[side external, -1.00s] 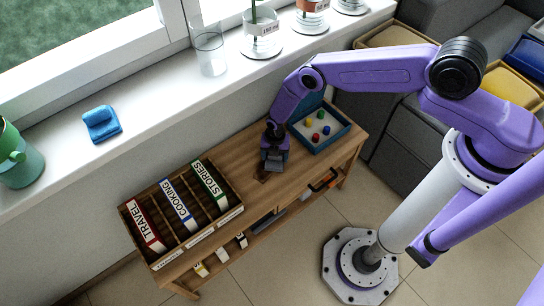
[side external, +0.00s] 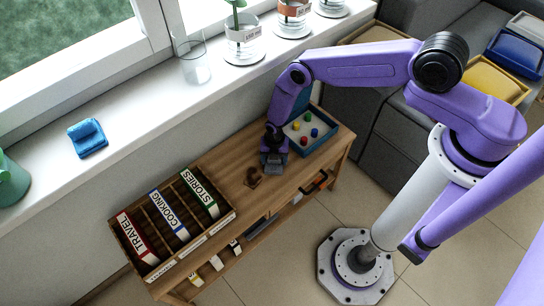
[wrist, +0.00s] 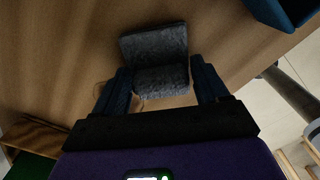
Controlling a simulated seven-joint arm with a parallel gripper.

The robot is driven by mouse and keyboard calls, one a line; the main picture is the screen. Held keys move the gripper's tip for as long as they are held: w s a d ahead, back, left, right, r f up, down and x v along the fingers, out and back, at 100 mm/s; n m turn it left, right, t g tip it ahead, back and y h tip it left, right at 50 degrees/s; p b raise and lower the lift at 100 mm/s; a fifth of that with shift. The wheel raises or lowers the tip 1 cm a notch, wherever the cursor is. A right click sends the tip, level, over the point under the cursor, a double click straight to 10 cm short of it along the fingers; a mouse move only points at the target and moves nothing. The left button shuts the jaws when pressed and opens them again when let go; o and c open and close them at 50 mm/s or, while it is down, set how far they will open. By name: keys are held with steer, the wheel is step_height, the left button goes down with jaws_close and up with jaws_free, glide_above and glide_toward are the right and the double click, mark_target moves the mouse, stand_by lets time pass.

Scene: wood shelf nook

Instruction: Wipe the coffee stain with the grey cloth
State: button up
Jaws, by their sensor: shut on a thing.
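My gripper (side external: 272,152) points down over the wooden bench top (side external: 228,165), and its fingers (wrist: 162,86) are shut on the grey cloth (wrist: 155,48). The cloth is a folded dark grey pad that sticks out beyond the fingertips. In the side view the cloth (side external: 274,170) is low at the bench top, apparently touching it. The brown coffee stain (side external: 253,178) is on the bench just left of the cloth. A pale curved mark by the left finger in the wrist view may be part of it; I cannot tell.
A blue-rimmed tray (side external: 333,131) with coloured pegs stands close to the right of my gripper. A wooden divider box (side external: 232,214) with labelled files fills the bench's left end. The windowsill (side external: 140,110) behind holds glasses, plants and a blue object (side external: 88,138).

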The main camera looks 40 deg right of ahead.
mark_target(268, 167)
steer(key=shift+s+a, duration=0.1)
steer(key=shift+a, duration=3.45)
steer(key=shift+d, duration=1.85)
steer(key=shift+d, duration=0.1)
steer(key=shift+d, duration=0.5)
steer(key=shift+s+d+f, duration=0.1)
steer(key=shift+d, duration=0.65)
steer(key=shift+s+d+f, duration=0.1)
steer(key=shift+d, duration=2.2)
steer(key=shift+r, duration=0.1)
